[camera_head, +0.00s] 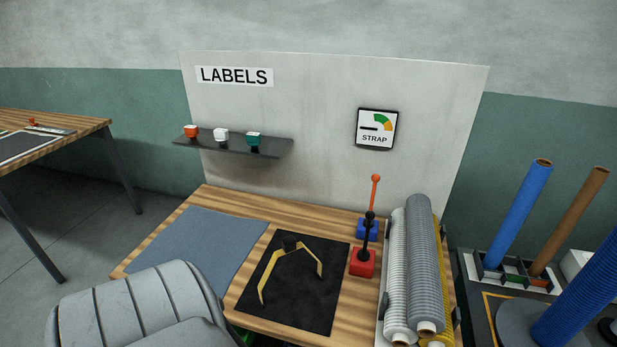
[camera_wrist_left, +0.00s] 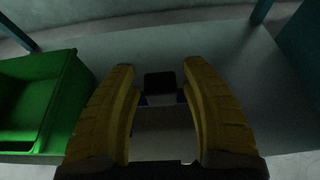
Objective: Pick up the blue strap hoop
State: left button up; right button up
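My left gripper (camera_wrist_left: 158,66) shows in the left wrist view with two yellow fingers spread apart, pointing at a dim grey surface. Between and beyond the fingers is a small dark block (camera_wrist_left: 160,82) with narrow blue edges below it. It may be part of the blue strap hoop, but it is too dark to be sure. I see nothing held in the fingers. Neither gripper shows in the head view.
A green bin (camera_wrist_left: 70,105) is close left of my left gripper. On the wooden table (camera_head: 190,208) are a blue-grey mat (camera_head: 205,235), red and blue lever blocks (camera_head: 362,263) and grey rolls (camera_head: 420,250). A grey ribbed chair back (camera_head: 140,305) is in front. Blue tubes (camera_head: 517,213) stand right.

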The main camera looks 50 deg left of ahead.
pick_arm(q)
grip_shut()
dwell(0.3)
jog(key=shift+r, duration=0.15)
